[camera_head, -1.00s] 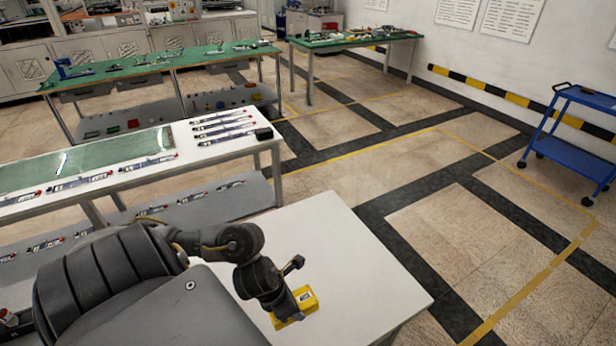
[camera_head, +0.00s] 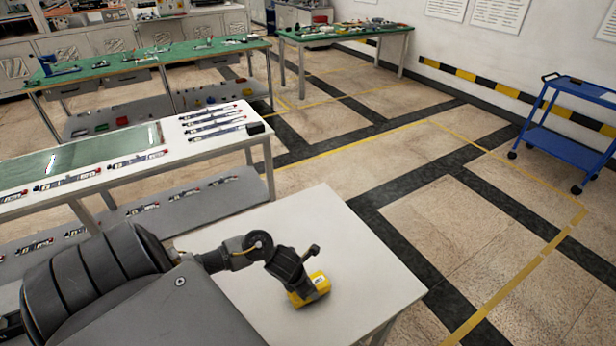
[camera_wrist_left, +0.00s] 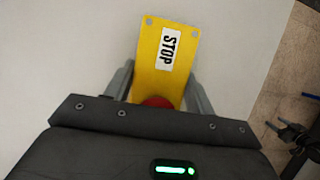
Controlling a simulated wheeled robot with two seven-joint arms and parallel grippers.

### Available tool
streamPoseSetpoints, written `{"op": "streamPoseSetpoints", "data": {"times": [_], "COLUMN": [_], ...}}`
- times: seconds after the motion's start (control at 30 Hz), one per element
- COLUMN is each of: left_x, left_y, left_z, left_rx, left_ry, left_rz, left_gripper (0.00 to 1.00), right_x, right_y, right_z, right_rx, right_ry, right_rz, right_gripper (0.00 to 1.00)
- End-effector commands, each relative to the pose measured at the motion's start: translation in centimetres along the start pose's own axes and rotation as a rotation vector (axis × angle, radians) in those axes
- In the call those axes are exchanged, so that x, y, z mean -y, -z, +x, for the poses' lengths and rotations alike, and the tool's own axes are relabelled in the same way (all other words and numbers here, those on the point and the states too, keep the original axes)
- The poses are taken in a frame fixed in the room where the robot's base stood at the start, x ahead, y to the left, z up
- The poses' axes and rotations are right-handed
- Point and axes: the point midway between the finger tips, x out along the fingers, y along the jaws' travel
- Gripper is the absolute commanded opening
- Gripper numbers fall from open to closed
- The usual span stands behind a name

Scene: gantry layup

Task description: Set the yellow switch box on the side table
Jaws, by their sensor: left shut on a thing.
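The yellow switch box (camera_head: 320,284) is in my left gripper (camera_head: 303,288), over the white side table (camera_head: 368,285) in the head view. The left wrist view shows the box (camera_wrist_left: 152,62) between the two grey fingers of the gripper (camera_wrist_left: 158,88). Its flat yellow face carries a white STOP label, and its red button is partly hidden by the gripper body. The box is at or close above the tabletop; I cannot tell whether it touches.
The tabletop around the box is clear. A white bench (camera_head: 175,160) with a glass panel and several small parts stands behind to the left. Green-topped benches (camera_head: 170,62) stand at the back. A blue cart (camera_head: 570,125) is at the right, with open floor before it.

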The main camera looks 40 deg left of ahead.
Motion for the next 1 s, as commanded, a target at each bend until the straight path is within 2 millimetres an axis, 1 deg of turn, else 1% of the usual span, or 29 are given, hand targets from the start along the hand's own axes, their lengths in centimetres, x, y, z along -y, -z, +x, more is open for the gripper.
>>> {"op": "streamPoseSetpoints", "data": {"times": [0.1, 0.33, 0.47, 0.5, 0.63, 0.87, 1.0], "left_x": [-0.05, -0.07, -0.1, -0.08, -0.07, -0.05, -0.05], "left_y": [0.24, 0.22, 0.36, 0.32, 0.32, 0.32, 0.16], "left_z": [0.6, 0.64, 1.0, 0.84, 0.82, 0.81, 0.28], "left_rx": [0.001, 0.002, 0.002, 0.001, 0.001, 0.001, 0.002], "left_ry": [-0.001, -0.001, -0.002, -0.002, -0.001, -0.001, -0.001], "left_rz": [-0.001, 0.001, 0.002, 0.002, 0.001, 0.001, 0.001], "left_gripper": [0.22, 0.22, 0.22, 0.59, 0.76, 0.76, 0.76], "right_x": [0.01, 0.01, 0.03, 0.03, 0.03, 0.06, 0.08], "right_y": [0.02, 0.02, -0.02, -0.01, 0.0, 0.0, 0.05], "right_z": [-0.1, -0.06, 0.4, 0.21, 0.19, 0.18, -0.28], "right_rx": [0.0, 0.0, 0.0, 0.0, 0.0, 0.0, 0.0], "right_ry": [0.0, 0.0, 0.0, 0.0, 0.0, 0.001, 0.001], "right_rz": [0.0, 0.0, 0.0, 0.0, 0.0, 0.0, 0.0], "right_gripper": [0.59, 0.59, 0.59, 0.59, 0.59, 0.59, 0.59]}}
